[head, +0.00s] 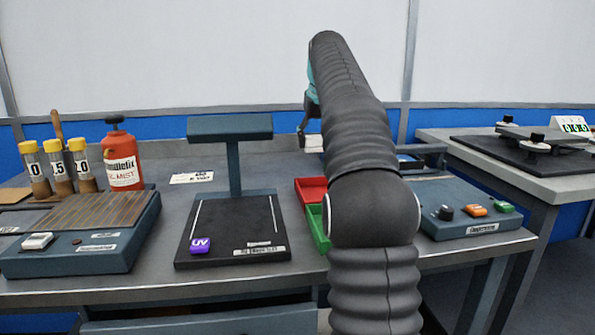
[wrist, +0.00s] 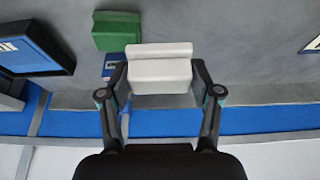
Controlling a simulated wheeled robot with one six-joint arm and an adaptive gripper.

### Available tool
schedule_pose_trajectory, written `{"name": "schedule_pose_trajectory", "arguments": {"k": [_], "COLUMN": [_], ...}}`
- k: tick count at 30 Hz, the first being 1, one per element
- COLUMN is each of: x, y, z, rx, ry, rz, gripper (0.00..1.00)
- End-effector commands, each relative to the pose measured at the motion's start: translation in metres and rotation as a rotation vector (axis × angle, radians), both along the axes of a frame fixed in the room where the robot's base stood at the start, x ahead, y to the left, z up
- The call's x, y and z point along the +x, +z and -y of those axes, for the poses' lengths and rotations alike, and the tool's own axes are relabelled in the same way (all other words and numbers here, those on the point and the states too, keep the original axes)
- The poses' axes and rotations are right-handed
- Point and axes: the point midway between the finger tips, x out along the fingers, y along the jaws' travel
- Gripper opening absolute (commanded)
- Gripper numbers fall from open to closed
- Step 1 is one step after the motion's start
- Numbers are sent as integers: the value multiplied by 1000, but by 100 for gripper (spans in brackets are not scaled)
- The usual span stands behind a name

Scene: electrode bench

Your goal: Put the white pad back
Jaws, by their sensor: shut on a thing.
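The white pad (wrist: 160,70) is a pale block with a stepped top. It sits between the two fingers of my gripper (wrist: 160,82), which is shut on it. In the head view the pad (head: 313,143) shows as a small white piece under my gripper (head: 310,122), raised behind the red tray (head: 311,188). My arm hides part of the bench there. A green block (wrist: 118,31) of similar shape lies on the grey surface beyond the pad in the wrist view, apart from it.
A black plate with a post and blue-grey top (head: 230,128) stands left of my arm. A red bottle (head: 123,160) and yellow-capped vials (head: 58,167) stand farther left. A green tray (head: 317,228) sits before the red one. A control box (head: 465,222) is at right.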

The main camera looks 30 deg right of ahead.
Motion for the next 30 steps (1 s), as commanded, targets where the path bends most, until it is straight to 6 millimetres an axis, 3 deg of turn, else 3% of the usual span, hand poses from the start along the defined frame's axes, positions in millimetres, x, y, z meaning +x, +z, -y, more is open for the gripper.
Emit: {"name": "schedule_pose_trajectory", "arguments": {"k": [3, 9, 21, 30], "x": [13, 25, 26, 26], "y": [-16, -27, -68, -68], "z": [-20, -37, -39, -39], "rx": [-1, 0, -1, -1], "ry": [5, 1, -1, -1], "rz": [-1, 0, 0, 1], "gripper": [23, 23, 23, 23]}}
